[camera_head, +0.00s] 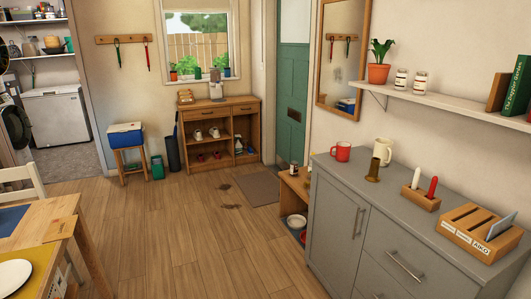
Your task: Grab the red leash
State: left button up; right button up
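The red leash (147,56) hangs from the right part of a wooden peg rack (123,39) on the far wall, left of the window. A dark green leash (117,53) hangs from the same rack, to the left of the red one. Both hang straight down, apart from each other. Neither of my grippers shows in the head view.
A blue cooler (126,134) on a wooden stool stands below the rack. A wooden cabinet (219,107) is under the window. The wood floor (165,230) is mostly open, between the table (60,213) at left and the grey cabinet (335,215) at right.

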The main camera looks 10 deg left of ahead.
aim_at(147, 54)
jog(key=i+j+u, duration=0.1)
jog(key=i+u, duration=0.4)
jog(key=i, duration=0.15)
jog(key=i+l+u, duration=0.1)
jog(key=i+u, duration=0.4)
jog(key=i, duration=0.15)
jog(key=i+u, duration=0.1)
jog(key=i, duration=2.45)
jog(key=i+j, duration=0.15)
jog(key=i, duration=0.4)
jog(key=i+j, duration=0.15)
jog(key=i, duration=0.4)
jog(key=i+j, duration=0.15)
jog(key=i, duration=0.4)
jog(key=i+j, duration=0.15)
jog(key=i, duration=0.45)
jog(key=i+j, duration=0.3)
jog(key=j, duration=0.1)
